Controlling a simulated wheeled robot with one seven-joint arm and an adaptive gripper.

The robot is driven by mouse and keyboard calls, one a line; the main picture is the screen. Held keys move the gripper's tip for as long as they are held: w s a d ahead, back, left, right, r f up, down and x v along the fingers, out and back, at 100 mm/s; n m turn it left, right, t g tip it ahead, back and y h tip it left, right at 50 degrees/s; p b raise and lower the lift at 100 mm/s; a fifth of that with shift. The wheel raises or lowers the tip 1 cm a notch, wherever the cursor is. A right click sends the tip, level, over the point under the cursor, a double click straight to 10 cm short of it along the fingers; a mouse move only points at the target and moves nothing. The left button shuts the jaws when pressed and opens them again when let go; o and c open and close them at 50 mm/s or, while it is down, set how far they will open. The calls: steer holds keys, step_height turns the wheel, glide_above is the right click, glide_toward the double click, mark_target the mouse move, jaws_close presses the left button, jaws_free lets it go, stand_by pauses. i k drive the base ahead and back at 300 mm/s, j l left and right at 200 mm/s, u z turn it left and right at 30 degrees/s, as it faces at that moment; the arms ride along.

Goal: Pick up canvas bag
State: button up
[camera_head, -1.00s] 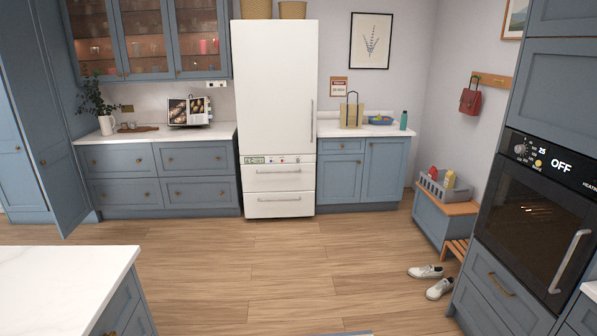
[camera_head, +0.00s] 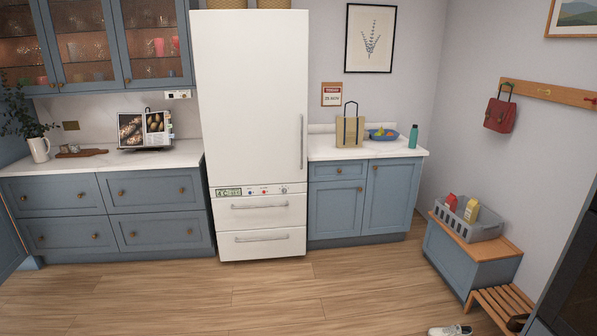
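The canvas bag (camera_head: 350,132) is tan with dark upright handles. It stands upright on the white counter (camera_head: 405,151) to the right of the fridge, near the fridge's side. My gripper is not in view, so its state and its distance from the bag do not show.
A blue fruit bowl (camera_head: 381,135) and a teal bottle (camera_head: 413,137) stand right of the bag. The tall white fridge (camera_head: 250,100) is on the left. A bench (camera_head: 450,262) with a grey crate (camera_head: 485,230), a slatted rack (camera_head: 500,308) and shoes (camera_head: 450,330) line the right. The wooden floor ahead is clear.

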mark_target(349, 131)
steer(key=i+z, duration=0.2)
steer(key=i, duration=0.55)
steer(key=i+z, duration=0.2)
steer(key=i, duration=0.5)
steer(key=i+j+z, duration=0.2)
steer(key=i, duration=2.65)
steer(key=j+u, duration=0.05)
steer(key=j, duration=0.05)
